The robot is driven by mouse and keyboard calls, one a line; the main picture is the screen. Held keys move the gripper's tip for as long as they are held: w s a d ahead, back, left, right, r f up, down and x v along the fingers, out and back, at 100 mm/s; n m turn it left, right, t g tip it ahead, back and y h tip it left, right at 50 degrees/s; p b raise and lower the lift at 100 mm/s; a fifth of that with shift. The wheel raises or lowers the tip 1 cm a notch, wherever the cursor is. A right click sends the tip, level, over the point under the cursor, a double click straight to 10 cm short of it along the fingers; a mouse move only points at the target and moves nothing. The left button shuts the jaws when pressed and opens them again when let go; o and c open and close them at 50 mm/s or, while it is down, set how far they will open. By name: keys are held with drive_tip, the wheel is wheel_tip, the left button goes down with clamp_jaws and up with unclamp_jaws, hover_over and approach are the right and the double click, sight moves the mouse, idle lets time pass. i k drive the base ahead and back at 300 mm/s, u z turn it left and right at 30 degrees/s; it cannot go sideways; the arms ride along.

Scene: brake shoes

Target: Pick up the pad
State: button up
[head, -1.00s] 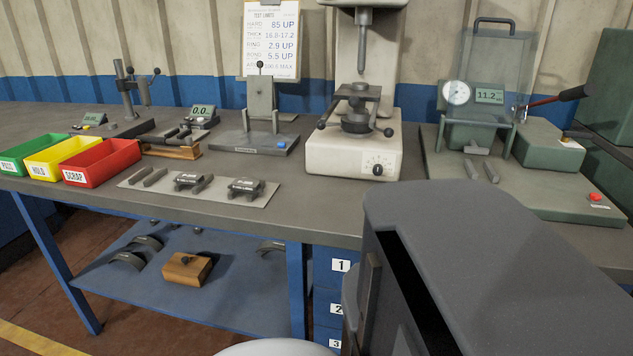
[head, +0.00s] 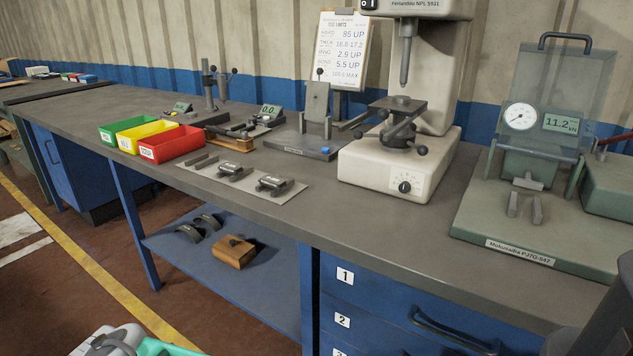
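Two dark pads with pale labels lie on a light grey mat (head: 204,170) on the workbench, one at the left (head: 234,171) and one at the right (head: 273,185). Several narrow grey bars (head: 199,161) lie at the mat's left end. Two small upright grey pieces (head: 524,207) stand on the green tester at the right. The frames do not show which piece is the task's pad. My gripper is not in view; only a dark part of my arm shows at the lower right edge.
Green (head: 124,130), yellow (head: 147,136) and red (head: 172,146) bins stand left of the mat. A cream hardness tester (head: 394,168) and the green tester (head: 537,238) stand to the right. Curved shoes (head: 190,232) and a wooden block (head: 234,252) lie on the lower shelf.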

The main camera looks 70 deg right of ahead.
sight(278, 183)
drive_tip(key=z, duration=0.6)
drive_tip(key=i, duration=1)
drive_tip(key=u, duration=0.05)
